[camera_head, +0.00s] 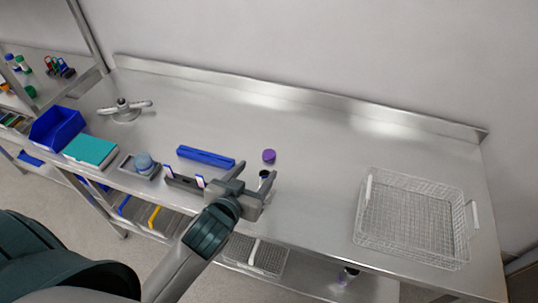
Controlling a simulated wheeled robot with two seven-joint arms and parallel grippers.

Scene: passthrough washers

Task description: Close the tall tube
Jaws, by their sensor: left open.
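A purple cap (269,156) sits on the steel table just beyond my left gripper, apart from it. A small, narrow tube-like object with a dark top (264,174) shows at my left gripper's right finger; its lower part is hidden by the gripper. I cannot tell whether it touches the finger. My left gripper (252,177) is open over the front part of the table, with its fingers pointing away from me. My right gripper is not in view.
A blue rack (206,156) lies left of the cap. A grey holder (184,181) and a scale-like device (140,166) stand further left. A wire basket (412,219) is at right. A blue bin (56,128) and teal box (90,150) are at left. The back middle is clear.

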